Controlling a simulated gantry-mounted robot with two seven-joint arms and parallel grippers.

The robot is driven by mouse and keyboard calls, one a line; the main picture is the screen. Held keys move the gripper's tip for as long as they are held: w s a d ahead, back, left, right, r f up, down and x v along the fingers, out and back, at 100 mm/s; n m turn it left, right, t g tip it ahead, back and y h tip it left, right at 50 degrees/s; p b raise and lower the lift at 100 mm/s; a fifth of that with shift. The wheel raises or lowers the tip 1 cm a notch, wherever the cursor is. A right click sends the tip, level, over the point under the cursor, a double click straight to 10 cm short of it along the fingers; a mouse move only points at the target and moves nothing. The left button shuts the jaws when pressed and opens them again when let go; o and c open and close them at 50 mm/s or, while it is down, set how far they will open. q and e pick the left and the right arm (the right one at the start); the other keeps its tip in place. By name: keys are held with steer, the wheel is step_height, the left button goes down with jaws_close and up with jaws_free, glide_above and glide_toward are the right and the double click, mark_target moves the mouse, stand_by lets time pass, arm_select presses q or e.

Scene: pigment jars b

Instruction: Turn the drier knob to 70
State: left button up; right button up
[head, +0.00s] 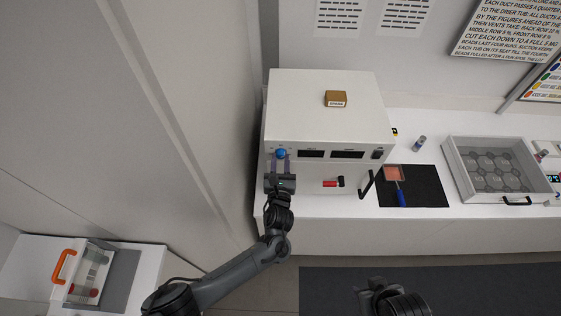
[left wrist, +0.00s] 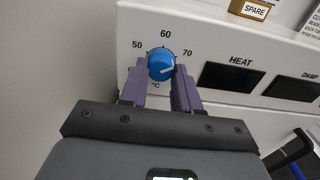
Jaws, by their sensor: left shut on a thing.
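The drier (head: 325,98) is a white box with a blue knob (left wrist: 160,64) at the left of its front panel. The knob also shows in the head view (head: 281,154). Its scale shows 50 at left, 60 at top and 70 at upper right. A white mark on the knob points roughly right, near the 70 side; its exact reading is unclear. My left gripper (left wrist: 160,77) is shut on the knob, with purple fingers on either side. Part of my right arm shows at the bottom of the head view (head: 392,300); its fingers cannot be made out.
Dark HEAT (left wrist: 230,77) and DAMP (left wrist: 294,87) windows sit right of the knob. A SPARE block (head: 336,98) lies on the drier. A red-and-black item (head: 333,183) lies in front. A black mat (head: 428,186) and a clear-lidded tub (head: 448,158) stand at right.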

arm_select(q)
steer(key=shift+f, duration=0.1)
stand_by(0.3)
steer(key=o, duration=1.1)
steer(key=shift+c, duration=0.2)
steer(key=shift+s, duration=0.1)
steer(key=s+b, duration=0.1)
steer(key=s, duration=0.9)
steer(key=shift+s+a, duration=0.2)
steer(key=shift+s, duration=0.1)
